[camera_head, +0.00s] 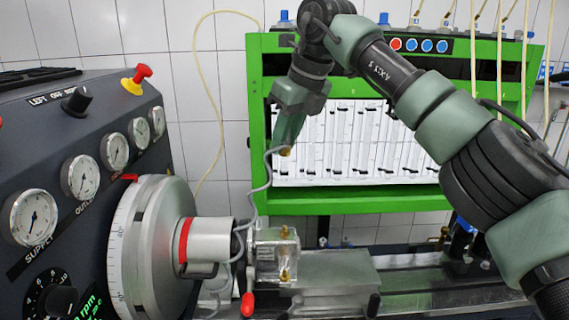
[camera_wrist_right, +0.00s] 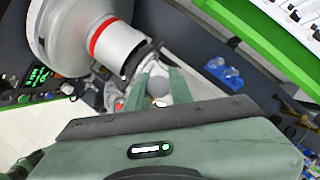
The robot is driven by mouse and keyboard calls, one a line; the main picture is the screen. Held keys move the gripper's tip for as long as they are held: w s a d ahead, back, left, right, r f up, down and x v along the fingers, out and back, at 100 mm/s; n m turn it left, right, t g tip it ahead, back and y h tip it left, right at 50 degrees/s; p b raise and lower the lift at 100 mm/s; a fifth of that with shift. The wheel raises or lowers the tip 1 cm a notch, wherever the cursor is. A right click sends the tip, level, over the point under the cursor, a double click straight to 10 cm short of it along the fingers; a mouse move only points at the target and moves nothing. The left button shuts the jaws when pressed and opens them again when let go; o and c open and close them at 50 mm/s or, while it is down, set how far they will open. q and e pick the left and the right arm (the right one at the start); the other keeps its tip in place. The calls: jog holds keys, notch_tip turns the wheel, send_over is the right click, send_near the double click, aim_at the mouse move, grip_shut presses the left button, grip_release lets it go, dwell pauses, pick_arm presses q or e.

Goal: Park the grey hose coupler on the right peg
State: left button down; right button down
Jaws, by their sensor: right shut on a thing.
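My right gripper (camera_head: 288,136) hangs in front of the green frame's white panel in the head view, pointing down. It is shut on the grey hose coupler, whose brass end (camera_head: 285,151) shows just below the fingers. In the right wrist view, the round grey top of the coupler (camera_wrist_right: 158,84) sits between the fingertips (camera_wrist_right: 158,96). A thin grey hose (camera_head: 267,178) runs from it down to the clear-fronted pump block (camera_head: 274,255). The coupler is held in the air above the block. I cannot make out the right peg. My left gripper is not in view.
The dark console (camera_head: 60,160) with gauges and the large graduated disc (camera_head: 145,250) stand at left. The green frame (camera_head: 258,130) with glass tubes is behind my arm. A metal bed (camera_head: 400,285) runs right from the pump block. A pale hose (camera_head: 200,120) loops along the wall.

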jog(key=shift+r, duration=0.4)
jog(key=shift+r+p, duration=0.1)
jog(key=shift+p, duration=0.3)
jog(key=s+b, duration=1.6)
jog(key=s, duration=0.4)
jog(key=a+p, duration=0.9)
jog(key=a, duration=0.6)
jog(key=shift+s+a, duration=0.15)
jog(key=shift+a, duration=0.25)
